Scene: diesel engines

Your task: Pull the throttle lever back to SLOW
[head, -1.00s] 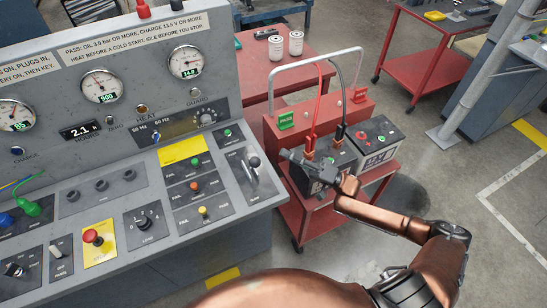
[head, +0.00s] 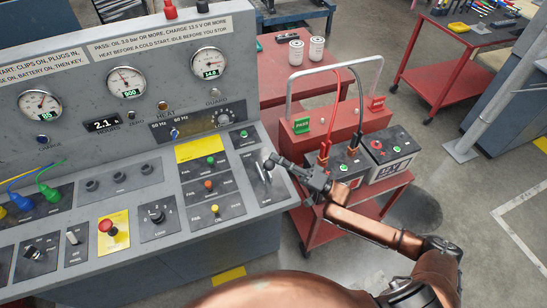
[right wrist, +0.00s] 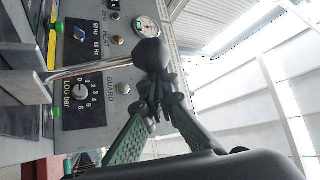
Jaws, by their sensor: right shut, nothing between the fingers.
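The throttle lever (head: 264,172) stands on a dark plate at the right end of the sloping console. In the right wrist view its black ball knob (right wrist: 151,53) sits on a bright metal shaft (right wrist: 95,70). My right gripper (head: 273,161) reaches in from the right, with its tips at the knob. In the right wrist view the green-padded fingers (right wrist: 160,98) come together just below the knob, shut and empty. I cannot tell whether they touch it. The SLOW marking cannot be read. My left gripper is not in view.
The console (head: 130,190) carries gauges, switches and a red stop button (head: 107,226) on yellow. To the right, a red cart (head: 322,225) holds a battery (head: 392,158) and a red box (head: 335,123) with clamps. Open floor lies farther right.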

